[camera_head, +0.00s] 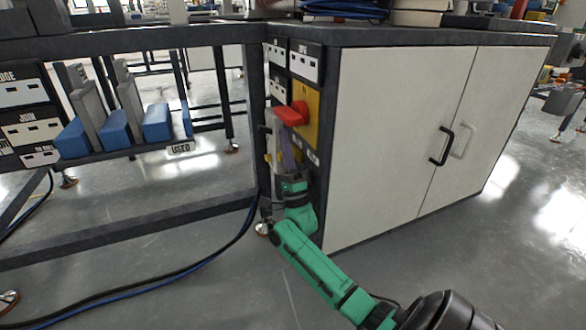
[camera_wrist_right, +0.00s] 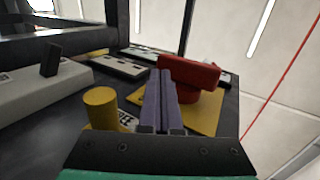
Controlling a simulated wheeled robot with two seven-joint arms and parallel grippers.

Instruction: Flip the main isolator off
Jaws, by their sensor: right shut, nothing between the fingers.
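The main isolator is a red handle (camera_head: 293,114) on a yellow plate (camera_head: 311,105), on the narrow end panel of a white cabinet. In the right wrist view the red handle (camera_wrist_right: 190,74) lies sideways above its yellow plate (camera_wrist_right: 204,113). My right gripper (camera_head: 288,146) is just below the handle in the head view. In the right wrist view its purple fingers (camera_wrist_right: 160,78) are together and empty, with their tips at the left part of the handle. I cannot tell whether they touch it. My left gripper is in neither view.
A yellow knob (camera_wrist_right: 100,108) sticks out of the panel beside my right gripper. The white cabinet (camera_head: 390,140) has a black door handle (camera_head: 441,146). A rack with blue bins (camera_head: 115,130) stands at left. Cables (camera_head: 215,243) lie on the floor; the floor at right is clear.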

